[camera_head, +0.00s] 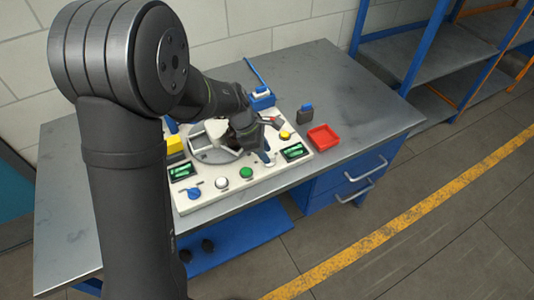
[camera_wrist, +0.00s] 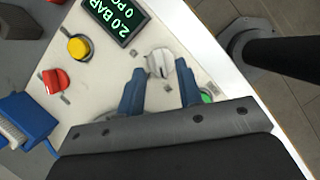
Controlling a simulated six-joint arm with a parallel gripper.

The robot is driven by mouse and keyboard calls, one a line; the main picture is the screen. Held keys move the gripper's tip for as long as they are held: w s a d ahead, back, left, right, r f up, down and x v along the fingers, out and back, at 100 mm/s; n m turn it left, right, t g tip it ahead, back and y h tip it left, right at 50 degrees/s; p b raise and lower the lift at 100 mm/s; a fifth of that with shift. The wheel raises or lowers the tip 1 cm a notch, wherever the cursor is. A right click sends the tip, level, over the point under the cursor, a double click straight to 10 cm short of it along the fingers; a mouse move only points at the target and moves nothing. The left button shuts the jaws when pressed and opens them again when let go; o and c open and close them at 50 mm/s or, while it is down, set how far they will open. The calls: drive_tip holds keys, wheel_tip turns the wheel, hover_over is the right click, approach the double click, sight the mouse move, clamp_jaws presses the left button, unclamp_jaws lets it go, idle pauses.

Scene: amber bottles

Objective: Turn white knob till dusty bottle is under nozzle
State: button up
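The white knob (camera_wrist: 159,62) sits on the pale control panel beside a green-lit display (camera_wrist: 117,20). In the wrist view my gripper (camera_wrist: 161,74) is open, with its two blue fingers on either side of the knob's near edge. A gap shows between each finger and the knob. In the head view my gripper (camera_head: 267,158) is low over the panel's right part and hides the knob. The grey turntable (camera_head: 206,156) is partly covered by my arm and a white part. I cannot make out the dusty bottle or the nozzle in either view.
The panel (camera_head: 214,202) also carries a green button (camera_head: 246,172), a white button (camera_head: 222,182), a blue knob (camera_head: 194,193) and a yellow button (camera_head: 285,135). A red tray (camera_head: 323,138) stands right of it. The bench's right end is clear.

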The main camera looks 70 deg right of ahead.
drive_tip(key=shift+x, duration=1)
drive_tip(key=shift+c, duration=0.2)
drive_tip(key=shift+r, duration=0.1)
clamp_jaws()
